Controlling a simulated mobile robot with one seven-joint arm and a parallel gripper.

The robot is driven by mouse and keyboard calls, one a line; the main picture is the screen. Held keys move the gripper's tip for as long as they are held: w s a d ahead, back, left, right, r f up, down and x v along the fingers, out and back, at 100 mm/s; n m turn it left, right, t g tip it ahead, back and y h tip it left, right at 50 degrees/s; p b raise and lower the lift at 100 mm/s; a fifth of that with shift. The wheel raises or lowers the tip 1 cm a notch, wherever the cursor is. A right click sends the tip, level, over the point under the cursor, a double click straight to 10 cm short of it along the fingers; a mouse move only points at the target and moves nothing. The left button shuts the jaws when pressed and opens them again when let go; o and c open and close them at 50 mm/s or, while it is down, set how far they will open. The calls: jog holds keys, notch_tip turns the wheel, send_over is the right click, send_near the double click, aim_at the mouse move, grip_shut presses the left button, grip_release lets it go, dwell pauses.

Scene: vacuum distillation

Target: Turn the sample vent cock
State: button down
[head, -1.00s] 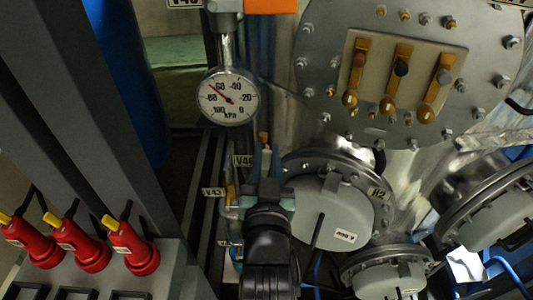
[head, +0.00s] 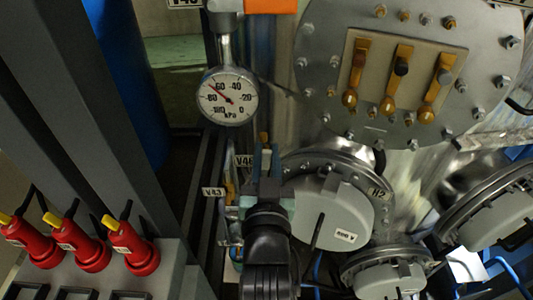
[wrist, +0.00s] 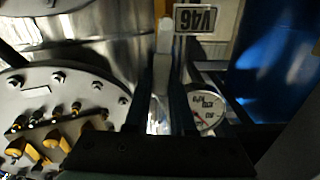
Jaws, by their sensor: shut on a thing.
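My gripper (head: 266,160) is at the lower middle of the head view, beside a tag V46 (head: 244,161). Its fingers are shut on a slim cock handle, whose tan tip (head: 264,137) shows just above them. In the wrist view, the pale handle (wrist: 163,45) stands between the two dark fingers (wrist: 164,110), beside the upside-down V46 tag (wrist: 195,19). The cock's body is hidden behind my gripper and wrist, and I cannot read the handle's exact turn.
A vacuum gauge (head: 229,97) hangs just above my gripper. A round flange with several yellow cocks (head: 400,75) is at upper right, and a grey heater cover (head: 325,215) is close right. Tag V43 (head: 213,192) and red plugs (head: 90,249) are left.

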jog(key=shift+d, duration=0.1)
dwell(0.3)
jog(key=d+f+m+b, duration=0.1)
jog(key=d+f+m, duration=0.4)
jog(key=m, duration=1.1)
jog(key=shift+d+f+m, duration=0.25)
jog(key=shift+f+m, duration=0.15)
jog(key=shift+f, duration=0.3)
jog(key=c, duration=0.8)
grip_release()
jog(key=shift+o, duration=0.2)
jog(key=s+b, duration=0.4)
jog(key=s, duration=0.9)
jog(key=shift+b, duration=0.4)
